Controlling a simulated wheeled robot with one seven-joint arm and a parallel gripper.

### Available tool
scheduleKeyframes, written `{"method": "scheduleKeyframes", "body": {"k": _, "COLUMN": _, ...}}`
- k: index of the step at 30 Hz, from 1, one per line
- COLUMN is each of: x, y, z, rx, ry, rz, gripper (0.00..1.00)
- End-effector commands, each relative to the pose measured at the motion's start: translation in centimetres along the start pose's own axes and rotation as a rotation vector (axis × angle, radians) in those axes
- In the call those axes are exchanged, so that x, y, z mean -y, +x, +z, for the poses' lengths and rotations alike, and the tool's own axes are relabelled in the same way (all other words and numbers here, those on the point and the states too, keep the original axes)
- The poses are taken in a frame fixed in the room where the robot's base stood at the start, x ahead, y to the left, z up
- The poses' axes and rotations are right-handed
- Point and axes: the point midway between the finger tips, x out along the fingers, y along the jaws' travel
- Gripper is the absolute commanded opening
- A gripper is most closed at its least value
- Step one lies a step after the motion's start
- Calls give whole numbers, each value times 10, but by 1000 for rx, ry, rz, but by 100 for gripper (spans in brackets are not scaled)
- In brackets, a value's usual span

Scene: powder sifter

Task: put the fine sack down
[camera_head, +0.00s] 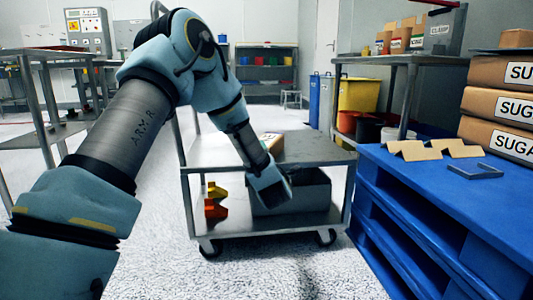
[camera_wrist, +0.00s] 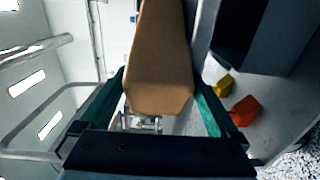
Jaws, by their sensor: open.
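A brown sack (camera_wrist: 160,50) fills the upper middle of the wrist view, its near end between the two green fingers of my gripper (camera_wrist: 160,82). The fingers are spread, one on each side of it. Whether either finger touches it, and what it rests on, I cannot tell. In the head view a small brown and pale piece, which looks like the sack (camera_head: 270,141), shows at the top of the grey cart (camera_head: 220,152), partly behind my arm. My fingertips are hidden there. No label can be read.
The cart's lower shelf holds a grey bin (camera_head: 312,192) and red and yellow pieces (camera_head: 214,207). A blue pallet (camera_head: 440,200) at the right carries stacked sugar sacks (camera_head: 500,105), cardboard pieces (camera_head: 430,150) and a grey bracket (camera_head: 475,171). White floor lies open in front of the cart.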

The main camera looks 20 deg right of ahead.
Motion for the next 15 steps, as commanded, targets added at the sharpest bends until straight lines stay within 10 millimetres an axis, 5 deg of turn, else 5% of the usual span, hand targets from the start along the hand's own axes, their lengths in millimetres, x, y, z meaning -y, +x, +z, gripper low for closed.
{"method": "scheduleKeyframes", "body": {"k": 5, "x": -4, "y": 4, "z": -4, "rx": -8, "ry": -2, "rz": 9, "gripper": 98}}
{"method": "scheduleKeyframes", "body": {"k": 15, "x": -6, "y": 6, "z": -6, "rx": -14, "ry": -2, "rz": 15, "gripper": 60}}
